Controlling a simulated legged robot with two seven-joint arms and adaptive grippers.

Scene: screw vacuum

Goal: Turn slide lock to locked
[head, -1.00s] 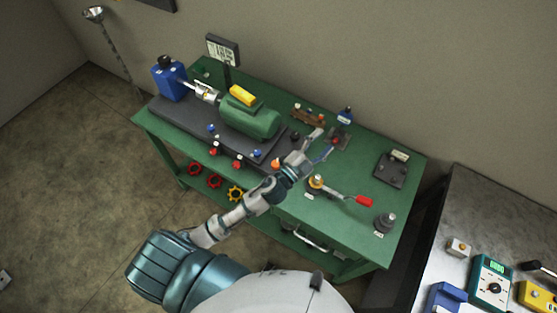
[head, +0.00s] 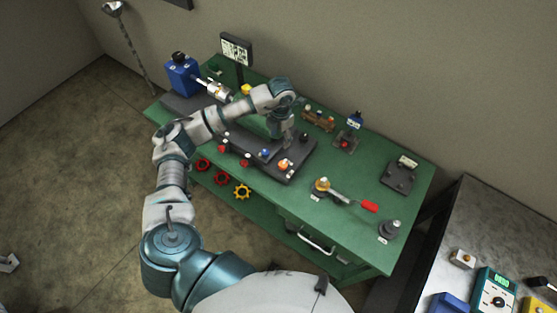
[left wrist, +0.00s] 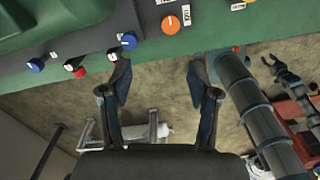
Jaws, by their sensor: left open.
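I cannot read which control is the slide lock. An orange knob (head: 283,163) with a white mark is on the front right of the dark base plate; in the left wrist view it (left wrist: 171,23) is just beyond my left fingertips, beside a small label. A blue knob (head: 265,153) is to its left, also seen in the left wrist view (left wrist: 129,41). My left gripper (head: 284,139) points down over the plate, just behind the orange knob; in the left wrist view it (left wrist: 158,65) is open and empty. A dark claw-like form at that view's right may be my right gripper (left wrist: 284,66).
A lever with a red handle (head: 369,206) and a grey post (head: 389,230) stand right on the green bench (head: 335,240). Red and yellow handwheels (head: 242,191) are on the lower shelf. A blue box (head: 182,80) is at the back left. My arm hides most of the motor.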

